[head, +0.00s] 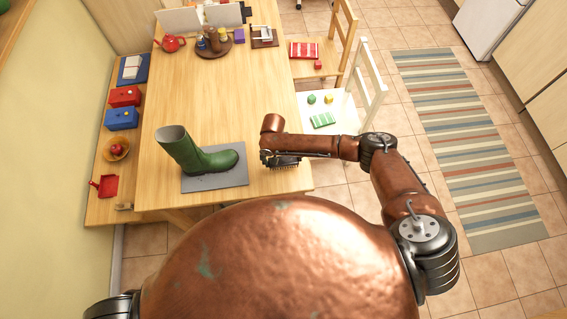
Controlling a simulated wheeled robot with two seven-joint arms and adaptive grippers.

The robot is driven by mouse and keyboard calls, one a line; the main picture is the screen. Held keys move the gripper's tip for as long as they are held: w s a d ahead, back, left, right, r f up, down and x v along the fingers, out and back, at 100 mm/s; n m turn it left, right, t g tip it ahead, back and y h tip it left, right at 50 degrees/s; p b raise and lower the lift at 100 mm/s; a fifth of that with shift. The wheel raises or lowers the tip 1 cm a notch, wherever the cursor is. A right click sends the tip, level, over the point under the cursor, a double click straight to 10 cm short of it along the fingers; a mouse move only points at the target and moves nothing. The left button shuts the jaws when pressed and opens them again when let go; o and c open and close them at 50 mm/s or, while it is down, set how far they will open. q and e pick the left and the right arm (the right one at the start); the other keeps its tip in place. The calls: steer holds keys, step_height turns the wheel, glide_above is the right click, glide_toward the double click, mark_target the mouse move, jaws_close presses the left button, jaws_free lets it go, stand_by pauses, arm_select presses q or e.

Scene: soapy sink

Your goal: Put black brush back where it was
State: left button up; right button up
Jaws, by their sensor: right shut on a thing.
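My right gripper (268,153) is at the near right part of the wooden table, beside the grey mat. It is shut on the black brush (284,163), which shows as a dark strip with bristles low at the tabletop. The gripper and wrist hide part of the brush. I cannot tell whether the brush touches the table. A green rubber boot (205,160) stands upright on the grey mat (216,183), left of the brush, apart from it. My left gripper is out of view.
The wooden table (216,95) is clear in the middle. At its far end are a red teapot (171,43) and a round tray (213,51) with bottles. A bench (99,183) with boxes runs along the left.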

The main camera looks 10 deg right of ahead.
mark_target(279, 157)
steer(key=shift+w+f, duration=0.45)
steer(key=shift+f, duration=0.05)
steer(key=shift+d+f, duration=0.1)
steer(key=shift+f, duration=1.5)
steer(key=shift+f, duration=0.1)
steer(key=o, duration=1.2)
steer(key=r, duration=0.4)
steer(key=a+r, duration=0.1)
steer(key=r, duration=0.7)
steer(key=shift+w+a, duration=0.25)
steer(key=shift+w, duration=0.15)
